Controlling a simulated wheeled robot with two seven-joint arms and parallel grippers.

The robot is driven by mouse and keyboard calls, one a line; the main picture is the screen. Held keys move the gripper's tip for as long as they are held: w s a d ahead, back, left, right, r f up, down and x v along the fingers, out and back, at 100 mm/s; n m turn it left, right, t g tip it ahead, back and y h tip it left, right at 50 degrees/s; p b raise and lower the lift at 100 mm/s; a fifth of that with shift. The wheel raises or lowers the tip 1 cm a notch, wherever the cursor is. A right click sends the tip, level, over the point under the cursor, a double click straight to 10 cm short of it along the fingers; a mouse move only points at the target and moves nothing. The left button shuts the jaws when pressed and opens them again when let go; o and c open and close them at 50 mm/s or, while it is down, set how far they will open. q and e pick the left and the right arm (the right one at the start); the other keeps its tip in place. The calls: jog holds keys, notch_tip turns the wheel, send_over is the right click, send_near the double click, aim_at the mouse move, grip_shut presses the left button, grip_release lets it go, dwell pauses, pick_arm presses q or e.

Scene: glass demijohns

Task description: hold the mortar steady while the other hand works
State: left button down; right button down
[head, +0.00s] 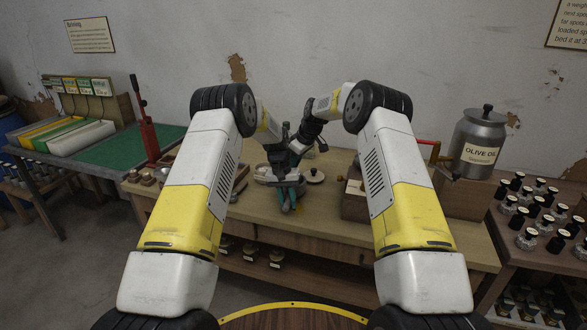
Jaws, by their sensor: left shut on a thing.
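The mortar (264,180) appears as a small pale grey bowl on the wooden bench, in the middle of the head view. It is partly hidden by the grippers and a teal object (287,196) in front of it. My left gripper (280,165) reaches down to the mortar and is shut on what looks like its rim; the contact is small and partly covered. My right gripper (299,146) is dark and comes in from the right, just above the mortar. Its fingers overlap the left gripper, so I cannot tell whether they are open or hold anything.
A pale round lid or dish (314,176) lies right of the mortar. A wooden box (356,201) stands further right, then an olive oil can (479,145). A red lever press (146,125) stands left. Several dark-capped bottles (530,215) fill the right table.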

jog(key=shift+r, duration=0.3)
jog(key=shift+f, duration=0.1)
jog(key=shift+f, duration=0.6)
jog(key=shift+w, duration=0.15)
jog(key=shift+w+d, duration=0.15)
jog(key=shift+w, duration=0.1)
jog(key=shift+s, duration=0.35)
